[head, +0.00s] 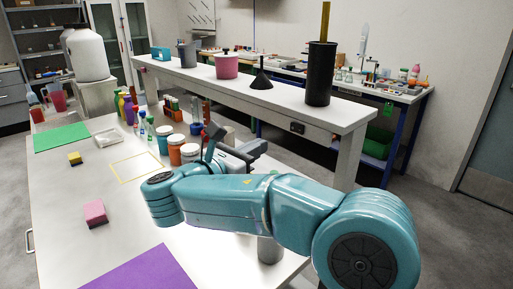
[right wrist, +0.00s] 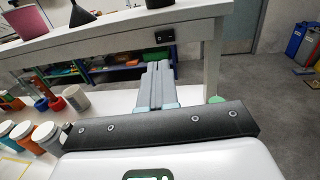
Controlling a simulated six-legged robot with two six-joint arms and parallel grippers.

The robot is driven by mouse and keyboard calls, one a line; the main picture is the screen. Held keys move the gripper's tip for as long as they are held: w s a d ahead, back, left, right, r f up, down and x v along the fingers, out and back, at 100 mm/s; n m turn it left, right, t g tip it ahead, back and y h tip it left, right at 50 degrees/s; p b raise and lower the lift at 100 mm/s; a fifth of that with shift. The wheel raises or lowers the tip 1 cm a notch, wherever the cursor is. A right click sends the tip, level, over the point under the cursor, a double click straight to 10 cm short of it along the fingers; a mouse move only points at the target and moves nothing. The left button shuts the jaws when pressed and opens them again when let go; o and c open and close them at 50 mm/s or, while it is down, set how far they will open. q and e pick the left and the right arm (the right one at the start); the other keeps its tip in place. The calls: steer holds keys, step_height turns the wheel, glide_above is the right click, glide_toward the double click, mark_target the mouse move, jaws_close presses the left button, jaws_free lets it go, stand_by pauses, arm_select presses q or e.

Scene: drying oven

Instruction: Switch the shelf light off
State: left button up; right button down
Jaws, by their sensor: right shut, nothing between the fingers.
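A small black switch box (head: 297,127) is mounted on the front edge of the long white shelf (head: 345,122), near its right end. It also shows in the right wrist view (right wrist: 165,36), just beyond the fingertips. My right gripper (head: 258,147) is shut and empty, below and left of the switch box in the head view. In the right wrist view its closed grey fingers (right wrist: 158,68) point towards the box, with a visible gap between them. The switch's position is too small to tell. My left gripper is not in view.
Orange-and-white jars (head: 176,150) and bottles stand on the table left of my right gripper. A black cylinder (head: 320,75), a funnel (head: 261,80) and a pink pot (head: 227,66) stand on the shelf. A purple sheet (head: 145,272) lies at the table's front.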

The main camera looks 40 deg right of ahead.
mark_target(293, 127)
steer(key=b+x, duration=0.1)
steer(key=x, duration=1)
